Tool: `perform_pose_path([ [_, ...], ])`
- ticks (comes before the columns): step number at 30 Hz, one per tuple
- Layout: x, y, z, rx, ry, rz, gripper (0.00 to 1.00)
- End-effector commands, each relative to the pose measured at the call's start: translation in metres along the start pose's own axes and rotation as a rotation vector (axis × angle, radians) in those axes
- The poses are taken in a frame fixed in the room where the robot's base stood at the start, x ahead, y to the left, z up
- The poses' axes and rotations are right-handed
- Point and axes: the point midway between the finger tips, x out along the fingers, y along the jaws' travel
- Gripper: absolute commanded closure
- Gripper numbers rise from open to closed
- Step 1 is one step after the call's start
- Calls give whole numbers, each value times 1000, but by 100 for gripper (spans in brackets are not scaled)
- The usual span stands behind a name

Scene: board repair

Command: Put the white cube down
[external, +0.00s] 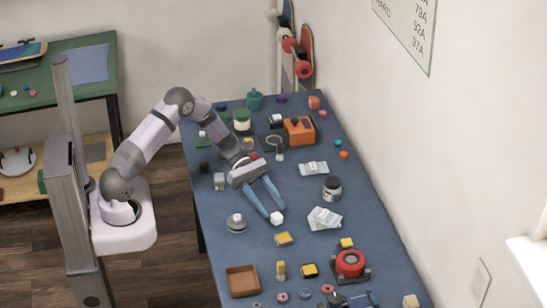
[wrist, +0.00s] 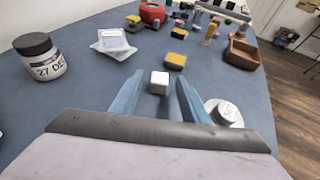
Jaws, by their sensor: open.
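The white cube (external: 277,218) rests on the blue table at the fingertips of my gripper (external: 270,200). In the wrist view the white cube (wrist: 159,82) shows ahead of and between the two blue fingers of my gripper (wrist: 155,92). The fingers are spread, with a gap on both sides of the cube. The cube sits upright with a shadow at its near side. I cannot tell whether the fingertips reach past its near face.
A round silver-white tin (external: 236,223) stands left of the fingers. A dark-lidded jar (external: 332,188) and white cards (external: 324,218) lie to the right. A yellow-topped block (external: 284,238) is just beyond the cube. A brown tray (external: 242,280) sits at the near left edge.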

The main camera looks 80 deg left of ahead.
Motion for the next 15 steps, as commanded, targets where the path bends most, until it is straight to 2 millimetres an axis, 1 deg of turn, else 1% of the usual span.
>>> perform_pose_path([
  [1,-9,1,-1,1,1,6,59],
  [9,-58,1,-2,2,1,5,59],
  [15,-86,1,-1,2,2,3,59],
])
